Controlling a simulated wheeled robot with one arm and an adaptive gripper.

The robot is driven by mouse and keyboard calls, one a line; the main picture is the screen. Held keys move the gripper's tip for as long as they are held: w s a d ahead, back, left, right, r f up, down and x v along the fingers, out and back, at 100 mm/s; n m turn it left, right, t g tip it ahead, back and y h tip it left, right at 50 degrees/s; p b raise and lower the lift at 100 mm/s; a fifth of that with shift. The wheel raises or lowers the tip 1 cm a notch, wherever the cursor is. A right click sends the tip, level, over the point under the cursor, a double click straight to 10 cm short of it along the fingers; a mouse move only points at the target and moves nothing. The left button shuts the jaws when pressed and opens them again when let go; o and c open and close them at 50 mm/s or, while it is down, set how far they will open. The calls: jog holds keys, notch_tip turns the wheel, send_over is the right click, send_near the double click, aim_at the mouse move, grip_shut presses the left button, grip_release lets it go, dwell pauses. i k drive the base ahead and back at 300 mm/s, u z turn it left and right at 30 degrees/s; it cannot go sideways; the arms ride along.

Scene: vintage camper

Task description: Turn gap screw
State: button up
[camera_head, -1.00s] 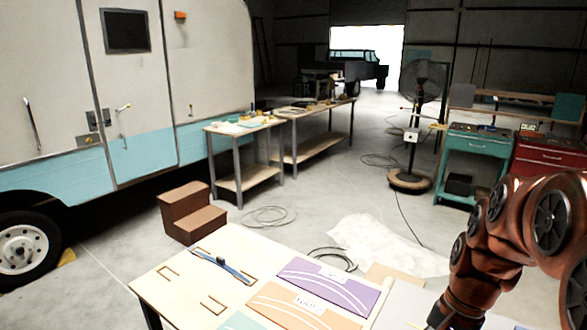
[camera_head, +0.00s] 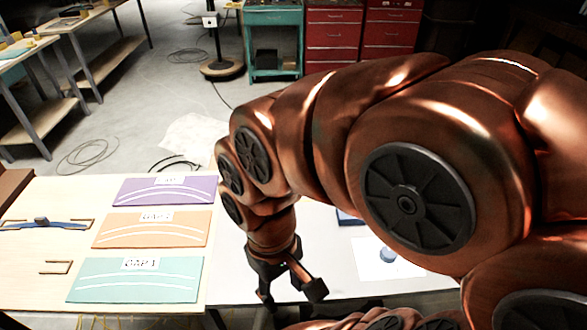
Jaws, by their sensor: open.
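No gap screw can be made out for certain. A flat blue bar with a dark knob (camera_head: 41,222) lies on the light wooden board at the left. Three panels lie to its right: purple (camera_head: 164,191), orange marked "GAP 2" (camera_head: 152,229) and teal marked "GAP 1" (camera_head: 135,280). A small round blue-grey piece (camera_head: 388,255) rests on a white sheet to the right of my gripper. My gripper (camera_head: 293,297) points down over the pale table, right of the teal panel. Its fingers are apart with nothing between them.
My arm covers much of the right side and hides part of the pale table (camera_head: 335,258). A dark blue-edged item (camera_head: 348,217) is partly hidden behind it. Cables (camera_head: 88,157) lie on the floor. A teal cabinet (camera_head: 272,30) and red cabinets (camera_head: 333,35) stand behind.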

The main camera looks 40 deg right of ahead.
aim_at(386, 256)
jog(key=k, duration=0.5)
jog(key=z, duration=0.6)
jog(key=i, duration=0.35)
jog(key=z, duration=1.15)
